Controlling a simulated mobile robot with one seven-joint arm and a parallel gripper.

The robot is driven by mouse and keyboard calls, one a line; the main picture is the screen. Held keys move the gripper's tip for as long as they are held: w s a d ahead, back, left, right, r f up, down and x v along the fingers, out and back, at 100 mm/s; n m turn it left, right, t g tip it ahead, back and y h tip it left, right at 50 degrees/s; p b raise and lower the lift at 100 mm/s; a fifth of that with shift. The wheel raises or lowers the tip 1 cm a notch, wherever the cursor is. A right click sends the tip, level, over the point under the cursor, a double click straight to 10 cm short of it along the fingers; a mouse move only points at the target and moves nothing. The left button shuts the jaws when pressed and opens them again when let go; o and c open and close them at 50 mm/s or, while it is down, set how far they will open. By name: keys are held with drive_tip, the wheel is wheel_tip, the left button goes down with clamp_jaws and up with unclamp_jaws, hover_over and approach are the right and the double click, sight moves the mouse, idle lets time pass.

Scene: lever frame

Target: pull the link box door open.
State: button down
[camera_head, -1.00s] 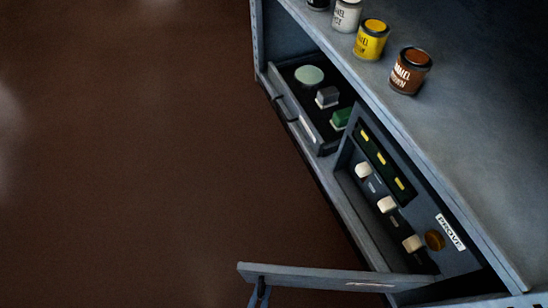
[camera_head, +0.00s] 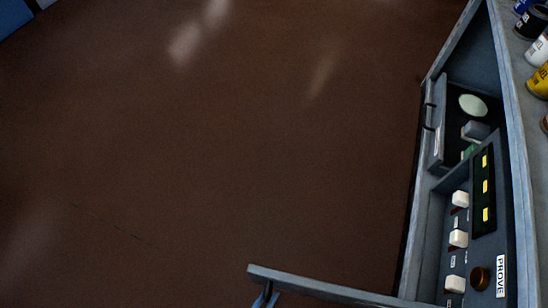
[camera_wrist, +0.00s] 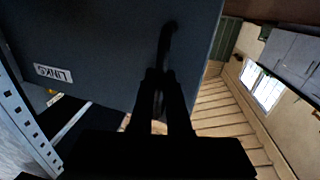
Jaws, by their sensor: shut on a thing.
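The link box door (camera_head: 330,286) stands swung out from the box front at the bottom of the head view, seen almost edge-on from above. In the wrist view its dark outer face (camera_wrist: 95,45) carries a white LINKS label (camera_wrist: 53,73), upside down, and a dark bar handle (camera_wrist: 167,38). My gripper (camera_wrist: 160,80) is shut on the lower part of this handle. In the head view, a small bluish part shows below the door's free end; the rest is cut off. The open box (camera_head: 465,225) shows white knobs (camera_head: 458,239), yellow marks and a PROVE label.
Paint cans (camera_head: 538,50) stand on the bench top at right. The brown floor (camera_head: 230,150) left of the box is clear.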

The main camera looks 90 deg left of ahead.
drive_tip(key=shift+s+d+f, duration=0.1)
drive_tip(key=shift+s+d, duration=0.1)
drive_tip(key=shift+d, duration=0.8)
drive_tip(key=c, duration=0.9)
unclamp_jaws()
drive_tip(key=v, duration=1.3)
